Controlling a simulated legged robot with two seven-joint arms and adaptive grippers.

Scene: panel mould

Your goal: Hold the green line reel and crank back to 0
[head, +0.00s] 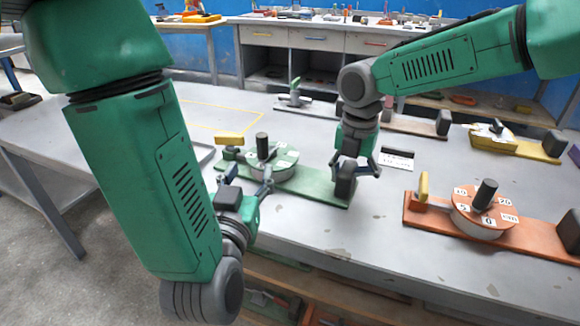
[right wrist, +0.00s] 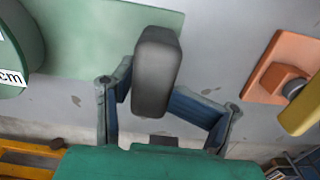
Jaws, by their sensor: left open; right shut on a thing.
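The green line reel has a flat green base (head: 318,186), a round green drum (head: 284,171) with white labels, and an upright black crank knob (head: 262,144). A yellow piece (head: 229,138) stands at its left end. My right gripper (head: 356,170) is shut on the black end grip (head: 344,188) at the base's right end; the right wrist view shows this grip (right wrist: 155,75) between the fingers, with part of the drum (right wrist: 12,60) at left. My left gripper (head: 249,177) is open and empty, at the drum's near left side, below the knob. The drum's reading is too small to tell.
An orange reel (head: 480,218) with its own knob and black end grip lies to the right. A yellow reel (head: 515,145) and others stand farther back. A small white card (head: 397,160) lies behind my right gripper. Bare grey table (head: 330,235) lies in front of the green reel.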

